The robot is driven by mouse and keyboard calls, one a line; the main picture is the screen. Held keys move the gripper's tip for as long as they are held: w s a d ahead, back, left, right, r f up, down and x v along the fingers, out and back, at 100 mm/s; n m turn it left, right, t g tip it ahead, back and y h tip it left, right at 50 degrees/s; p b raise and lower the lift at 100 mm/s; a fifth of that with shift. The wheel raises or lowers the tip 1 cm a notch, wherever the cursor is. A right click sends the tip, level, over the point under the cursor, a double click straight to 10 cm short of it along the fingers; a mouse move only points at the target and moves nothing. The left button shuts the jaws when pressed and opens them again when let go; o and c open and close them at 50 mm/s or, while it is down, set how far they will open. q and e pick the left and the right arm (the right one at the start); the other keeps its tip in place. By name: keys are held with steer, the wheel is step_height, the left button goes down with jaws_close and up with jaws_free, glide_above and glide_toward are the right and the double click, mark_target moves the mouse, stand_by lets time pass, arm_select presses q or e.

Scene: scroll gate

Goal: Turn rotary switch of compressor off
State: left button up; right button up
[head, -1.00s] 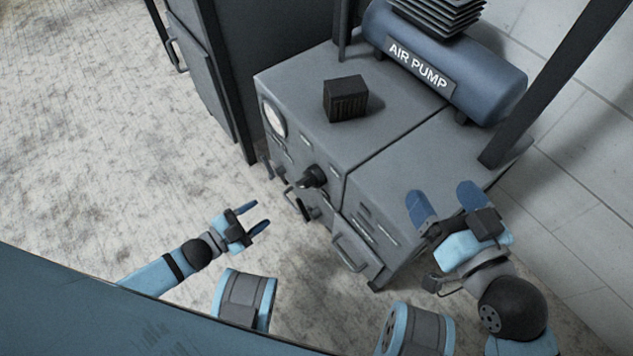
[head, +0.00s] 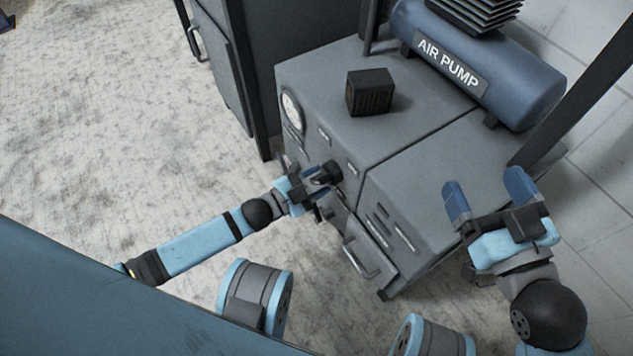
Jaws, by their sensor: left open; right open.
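The compressor is a grey cabinet (head: 310,80) with a blue tank marked AIR PUMP (head: 447,62) on top. Its black rotary switch (head: 331,172) sits on the front panel, below and right of a round white gauge (head: 291,113). My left gripper (head: 318,180) is open right at the switch, with its fingers pointing at the panel. The fingers partly overlap the switch, and I cannot tell whether they touch it. My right gripper (head: 488,197) is open and empty, in front of the right part of the cabinet.
A small dark box (head: 370,92) lies on the cabinet top. A drawer-like handle (head: 361,262) sticks out low on the front. A dark cabinet (head: 235,75) stands at the back left, and a dark post (head: 580,85) rises at right. The floor at left is clear.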

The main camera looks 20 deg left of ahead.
arm_select(q)
steer(key=shift+c, duration=0.2)
jaws_close()
